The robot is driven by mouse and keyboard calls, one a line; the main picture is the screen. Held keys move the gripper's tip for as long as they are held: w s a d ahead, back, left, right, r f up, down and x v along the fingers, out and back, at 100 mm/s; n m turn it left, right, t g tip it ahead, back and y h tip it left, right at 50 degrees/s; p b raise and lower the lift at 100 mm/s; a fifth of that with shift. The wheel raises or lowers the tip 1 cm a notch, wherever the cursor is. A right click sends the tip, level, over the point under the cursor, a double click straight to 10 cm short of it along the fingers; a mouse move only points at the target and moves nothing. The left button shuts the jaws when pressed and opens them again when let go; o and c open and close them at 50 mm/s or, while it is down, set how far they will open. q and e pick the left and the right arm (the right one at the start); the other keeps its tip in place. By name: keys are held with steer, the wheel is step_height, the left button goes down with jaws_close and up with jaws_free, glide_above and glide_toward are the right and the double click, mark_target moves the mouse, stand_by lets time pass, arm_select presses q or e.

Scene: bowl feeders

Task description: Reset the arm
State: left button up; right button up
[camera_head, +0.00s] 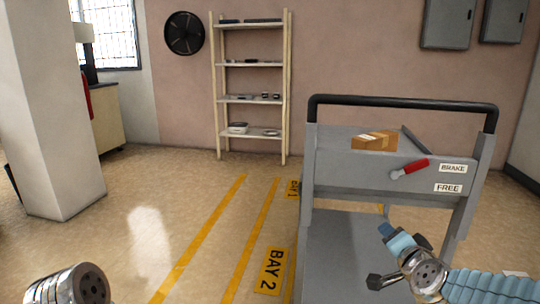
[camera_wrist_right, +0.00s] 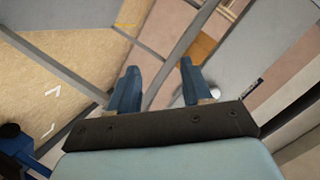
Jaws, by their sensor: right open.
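My right gripper (camera_wrist_right: 157,85) is open, with its two blue fingers apart and nothing between them in the right wrist view. In the head view, my right arm comes in from the lower right, with blue parts of its hand (camera_head: 389,232) in front of the grey cart (camera_head: 340,255). The red-handled brake lever (camera_head: 410,169) is on the cart's front panel, above the hand and apart from it. A metal joint of my left arm shows at the lower left; my left gripper is out of view.
A cardboard box (camera_head: 374,141) sits on the cart's top, below its black handle bar (camera_head: 400,101). Shelves (camera_head: 250,64) stand by the back wall. A white pillar (camera_head: 52,110) is at left. The floor with yellow lines (camera_head: 205,238) is clear left of the cart.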

steer(key=s+a+f+n+g+y+p, duration=0.1)
steer(key=s+a+f+n+g, duration=0.2)
steer(key=f, duration=0.6)
steer(key=s+a+f+n+g+y, duration=0.15)
steer(key=a+f, duration=0.25)
steer(key=f, duration=0.6)
steer(key=s+a+f+n+g+y+p, duration=0.1)
steer(key=a+f+g, duration=0.25)
steer(key=f, duration=0.55)
steer(key=s+a+f+n+g+y, duration=0.1)
steer(key=s+a+f+n+g, duration=0.1)
steer(key=s+f, duration=0.4)
steer(key=s+a+f+n+g+y, duration=0.1)
steer(key=s+a+f+n+g, duration=0.1)
steer(key=s+a+f, duration=0.4)
steer(key=s+f+g, duration=0.1)
steer(key=s, duration=0.3)
steer(key=shift+s+f+g+p, duration=0.3)
steer(key=shift+s+g+p, duration=0.05)
steer(key=shift+g+p, duration=0.05)
